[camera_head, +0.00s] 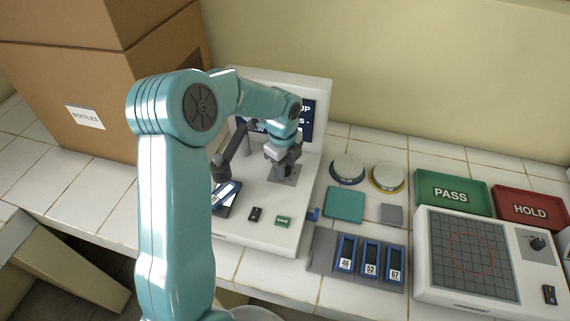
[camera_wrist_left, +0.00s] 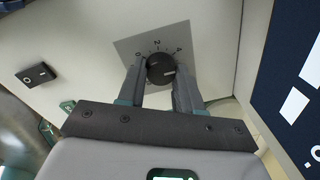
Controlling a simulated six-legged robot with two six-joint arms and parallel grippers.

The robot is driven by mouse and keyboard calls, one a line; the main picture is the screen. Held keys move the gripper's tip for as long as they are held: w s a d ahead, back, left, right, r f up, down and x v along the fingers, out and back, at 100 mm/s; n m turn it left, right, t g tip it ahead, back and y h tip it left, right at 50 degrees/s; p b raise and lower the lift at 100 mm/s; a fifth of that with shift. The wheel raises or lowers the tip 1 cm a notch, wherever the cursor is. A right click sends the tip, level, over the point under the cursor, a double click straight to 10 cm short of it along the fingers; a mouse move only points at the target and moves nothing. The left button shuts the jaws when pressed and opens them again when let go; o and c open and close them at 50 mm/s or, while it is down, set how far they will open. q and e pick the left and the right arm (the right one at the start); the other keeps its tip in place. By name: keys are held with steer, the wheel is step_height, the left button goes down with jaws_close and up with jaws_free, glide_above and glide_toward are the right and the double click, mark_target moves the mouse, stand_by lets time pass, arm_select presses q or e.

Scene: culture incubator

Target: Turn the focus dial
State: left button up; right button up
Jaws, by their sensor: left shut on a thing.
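The focus dial (camera_wrist_left: 160,68) is a round black knob on a grey plate with a scale marked 0, 2 and 4. Its white pointer line points right, just below the 4. My left gripper (camera_wrist_left: 159,80) has a finger on each side of the dial and is shut on it. In the head view my left gripper (camera_head: 285,165) reaches down onto the white instrument (camera_head: 240,222), in front of its dark screen; it hides the dial there. My right gripper is not in view.
A black switch (camera_head: 255,214) and a green label (camera_head: 283,221) sit on the instrument's front. A slide (camera_head: 226,193) lies on its left part. A rack with numbered slides (camera_head: 370,258) and a second white device (camera_head: 435,275) stand to the right. Cardboard boxes (camera_head: 110,90) stand at left.

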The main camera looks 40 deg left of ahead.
arm_select(q)
steer(key=o, duration=1)
steer(key=shift+w+a+r, duration=0.1)
steer(key=shift+a+r, duration=0.05)
steer(key=shift+r, duration=0.05)
steer(key=shift+o, duration=0.2)
steer(key=shift+f, duration=0.1)
step_height(320, 180, up, 16)
steer(key=s, duration=0.1)
steer(key=shift+r, duration=0.2)
steer(key=shift+s, duration=0.1)
